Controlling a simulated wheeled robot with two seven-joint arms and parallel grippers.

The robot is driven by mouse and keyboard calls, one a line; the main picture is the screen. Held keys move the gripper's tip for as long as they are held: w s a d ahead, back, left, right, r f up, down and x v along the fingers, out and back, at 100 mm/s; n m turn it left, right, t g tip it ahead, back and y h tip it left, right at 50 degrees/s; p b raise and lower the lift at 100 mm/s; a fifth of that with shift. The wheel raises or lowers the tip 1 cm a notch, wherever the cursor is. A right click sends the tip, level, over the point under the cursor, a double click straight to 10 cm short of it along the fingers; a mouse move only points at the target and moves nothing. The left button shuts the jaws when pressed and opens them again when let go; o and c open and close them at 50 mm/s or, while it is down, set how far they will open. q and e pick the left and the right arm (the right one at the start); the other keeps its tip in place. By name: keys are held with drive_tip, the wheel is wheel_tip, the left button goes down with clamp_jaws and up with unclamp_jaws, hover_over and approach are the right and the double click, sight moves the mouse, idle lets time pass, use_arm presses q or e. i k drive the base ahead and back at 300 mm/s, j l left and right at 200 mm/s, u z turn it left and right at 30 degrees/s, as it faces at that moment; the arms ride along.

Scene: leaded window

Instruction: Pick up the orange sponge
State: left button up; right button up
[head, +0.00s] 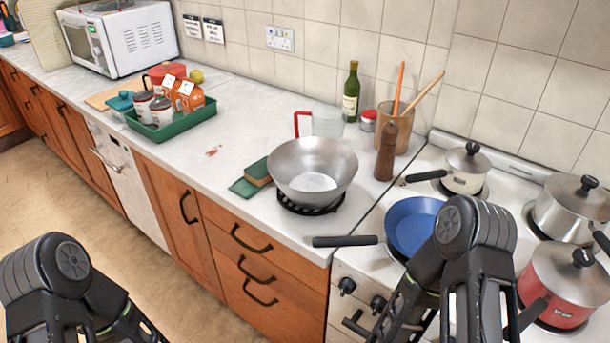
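A small sponge (258,173) with a green top and an orange-tan side lies on the white counter, left of the metal wok. It rests at the edge of a flat dark green pad (242,188), and I cannot tell if it lies on it or against it. My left arm shows at the lower left, over the floor. My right arm shows at the lower right, in front of the stove. Both grippers are outside the picture, and nothing of mine touches the sponge.
The wok (312,168) stands on a dark ring close to the sponge's right. A blue pan (412,225) sits on the stove, its handle reaching left. A green tray (172,122) with jars and cartons stands farther left. The counter between tray and sponge is mostly clear.

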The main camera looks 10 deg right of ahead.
sight(257, 173)
drive_tip(key=i+j, duration=0.1)
drive_tip(key=j, duration=0.35)
drive_tip(key=i+j, duration=0.1)
drive_tip(key=j, duration=0.3)
drive_tip(key=i+j, duration=0.15)
drive_tip(key=j, duration=0.3)
drive_tip(key=i+j, duration=0.1)
drive_tip(key=j, duration=0.3)
drive_tip(key=i+j, duration=0.1)
drive_tip(key=j, duration=0.35)
drive_tip(key=i+j, duration=0.1)
drive_tip(key=j, duration=0.3)
drive_tip(key=z, duration=2.15)
